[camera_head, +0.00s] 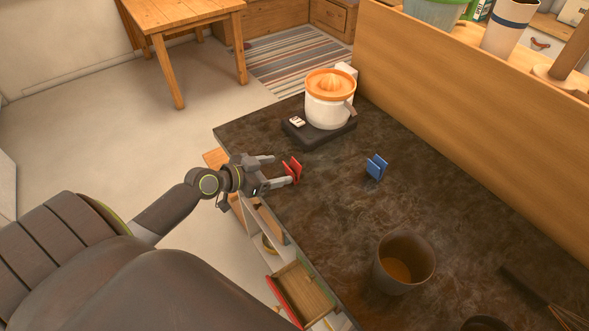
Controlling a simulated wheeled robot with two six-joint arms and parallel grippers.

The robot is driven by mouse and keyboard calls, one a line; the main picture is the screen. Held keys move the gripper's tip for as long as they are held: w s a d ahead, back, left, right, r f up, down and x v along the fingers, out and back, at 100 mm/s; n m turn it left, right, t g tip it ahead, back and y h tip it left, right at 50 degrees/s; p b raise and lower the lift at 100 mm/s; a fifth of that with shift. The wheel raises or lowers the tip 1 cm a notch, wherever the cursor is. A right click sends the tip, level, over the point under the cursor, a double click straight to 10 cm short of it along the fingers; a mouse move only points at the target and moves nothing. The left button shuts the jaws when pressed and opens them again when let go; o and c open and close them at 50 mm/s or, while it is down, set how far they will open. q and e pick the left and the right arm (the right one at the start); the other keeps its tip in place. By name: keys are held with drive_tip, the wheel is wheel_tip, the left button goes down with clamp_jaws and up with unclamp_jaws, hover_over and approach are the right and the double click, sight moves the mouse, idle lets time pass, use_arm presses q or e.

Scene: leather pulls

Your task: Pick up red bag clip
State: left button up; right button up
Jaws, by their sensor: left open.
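The red bag clip (292,169) stands on the dark countertop (330,210) near its left edge. My left gripper (282,170) reaches in from the left over the counter edge. Its two fingers are open, one on the far side and one on the near side of the red clip. The clip lies at the fingertips; I cannot tell whether either finger touches it. My right gripper does not show.
A blue bag clip (376,167) stands to the right. A white and orange juicer (330,97) sits on a black scale (318,131) behind. A brown cup (402,262) is nearer. An open drawer (303,291) juts out below the counter edge. The counter's middle is clear.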

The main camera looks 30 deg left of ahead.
sight(286, 167)
use_arm(q)
drive_tip(key=p+x, duration=0.1)
drive_tip(key=x, duration=0.3)
drive_tip(key=shift+w+d+r+p, duration=0.1)
drive_tip(key=shift+w+r+p, duration=0.05)
drive_tip(key=shift+p, duration=0.25)
drive_tip(key=shift+w+d+f, duration=0.15)
drive_tip(key=shift+w+f, duration=0.1)
drive_tip(key=shift+w, duration=0.05)
drive_tip(key=c, duration=1)
drive_tip(key=shift+c, duration=0.2)
drive_tip(key=shift+r, duration=0.15)
